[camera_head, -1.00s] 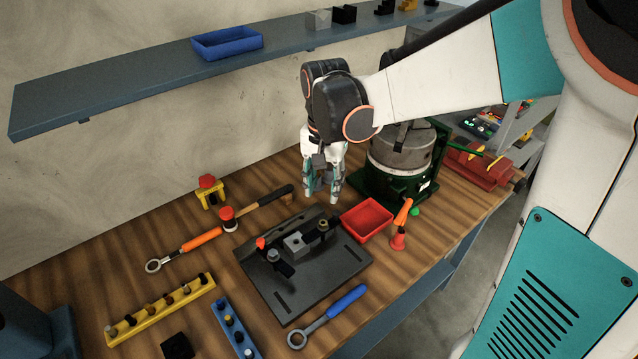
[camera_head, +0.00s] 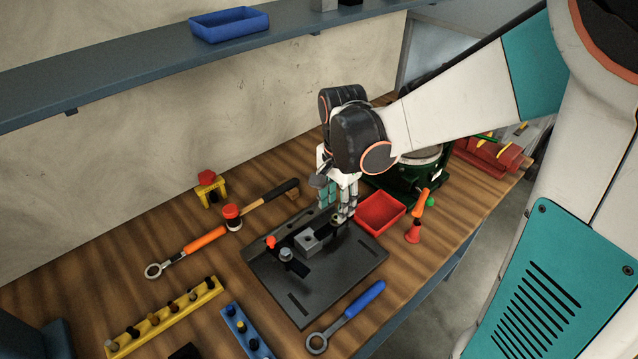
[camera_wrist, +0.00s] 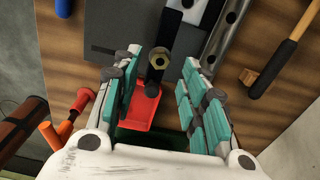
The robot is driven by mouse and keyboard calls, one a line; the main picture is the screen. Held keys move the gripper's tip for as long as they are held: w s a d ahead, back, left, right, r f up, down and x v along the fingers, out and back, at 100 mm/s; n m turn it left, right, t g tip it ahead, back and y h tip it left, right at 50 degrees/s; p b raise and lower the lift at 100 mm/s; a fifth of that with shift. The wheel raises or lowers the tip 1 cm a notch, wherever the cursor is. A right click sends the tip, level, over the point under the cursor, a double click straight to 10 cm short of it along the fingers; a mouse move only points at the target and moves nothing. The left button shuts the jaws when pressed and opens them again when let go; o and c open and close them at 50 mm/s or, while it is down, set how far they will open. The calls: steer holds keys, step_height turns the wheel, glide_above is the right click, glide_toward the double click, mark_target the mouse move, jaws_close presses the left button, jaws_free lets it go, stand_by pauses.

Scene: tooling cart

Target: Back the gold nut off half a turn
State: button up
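The gold nut (camera_wrist: 158,62) is a hex nut on a dark upright post, with its hole facing the wrist camera. In the head view the nut (camera_head: 336,218) is partly hidden by my fingers, at the far right of the dark fixture plate (camera_head: 322,292). My gripper (camera_head: 341,209) is over that end of the plate, pointing down. In the wrist view my gripper (camera_wrist: 161,62) is open, with teal-padded fingers left and right of the nut. Gaps show on both sides in that view. How far the fingertips are above the nut is hard to tell.
A red tray (camera_head: 382,213) stands just right of the plate, with an orange-handled tool (camera_head: 418,215) beyond it. A grey block (camera_head: 310,241) and a red-topped part (camera_head: 271,242) are on the plate.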

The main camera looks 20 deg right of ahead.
mark_target(336, 217)
steer(key=shift+f+b, duration=0.45)
steer(key=shift+f, duration=1.55)
steer(key=shift+c, duration=0.3)
jaws_close()
